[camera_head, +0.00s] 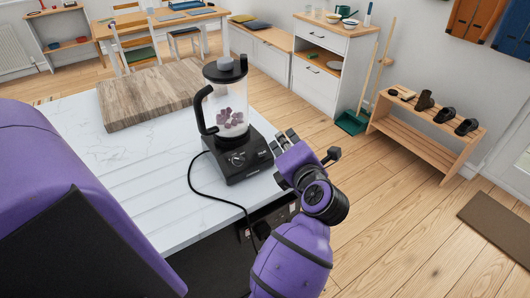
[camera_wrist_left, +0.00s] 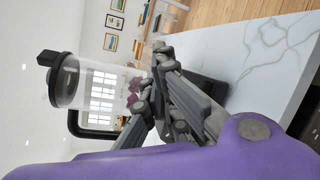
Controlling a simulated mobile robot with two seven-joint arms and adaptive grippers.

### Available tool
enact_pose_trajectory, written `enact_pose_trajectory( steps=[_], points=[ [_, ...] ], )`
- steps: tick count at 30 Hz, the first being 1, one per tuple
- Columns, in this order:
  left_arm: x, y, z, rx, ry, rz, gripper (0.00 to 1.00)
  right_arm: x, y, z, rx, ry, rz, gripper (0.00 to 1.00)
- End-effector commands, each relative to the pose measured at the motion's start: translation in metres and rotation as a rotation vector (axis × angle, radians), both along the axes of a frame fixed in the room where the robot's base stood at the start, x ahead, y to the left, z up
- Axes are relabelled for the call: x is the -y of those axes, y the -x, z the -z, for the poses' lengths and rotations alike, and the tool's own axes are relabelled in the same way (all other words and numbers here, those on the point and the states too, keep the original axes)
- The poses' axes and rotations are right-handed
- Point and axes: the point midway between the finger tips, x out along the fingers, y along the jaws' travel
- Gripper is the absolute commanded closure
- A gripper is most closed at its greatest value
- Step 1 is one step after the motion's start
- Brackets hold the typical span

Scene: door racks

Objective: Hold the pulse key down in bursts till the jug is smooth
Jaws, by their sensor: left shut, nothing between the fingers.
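The black blender base (camera_head: 236,158) stands near the counter's right edge, with a round dial and small keys on its front. I cannot tell which key is the pulse key. The clear jug (camera_head: 212,110) sits upright on it with a black lid and handle. Purple chunks (camera_head: 231,117) lie in the jug as separate lumps. My left gripper (camera_head: 287,139) is shut and empty, just right of the base, with a small gap showing. In the left wrist view my fingers (camera_wrist_left: 156,72) are in front of the jug (camera_wrist_left: 96,84) and hide part of the base.
A wooden board (camera_head: 150,92) lies on the white counter (camera_head: 135,160) left of the blender. A black cord (camera_head: 215,198) runs over the counter's front edge. A shoe rack (camera_head: 415,128) stands on the floor at right. The counter's front left is clear.

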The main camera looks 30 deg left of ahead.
Motion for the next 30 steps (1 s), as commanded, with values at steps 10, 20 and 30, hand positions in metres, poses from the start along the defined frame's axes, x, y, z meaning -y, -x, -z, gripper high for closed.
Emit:
enact_pose_trajectory(
  steps=[10, 20, 30],
  points=[
    [-0.026, -0.011, 0.042, -0.005, -0.002, 0.001, 1.00, 0.006, 0.015, 0.024, -0.035, 0.013, 0.005, 0.60],
    [-0.031, -0.013, 0.046, 0.000, -0.003, 0.002, 1.00, 0.002, -0.001, 0.014, 0.001, 0.005, 0.013, 0.60],
    [-0.031, -0.013, 0.046, -0.001, -0.002, 0.001, 1.00, 0.005, 0.008, 0.020, -0.019, 0.008, 0.012, 0.60]
  ],
)
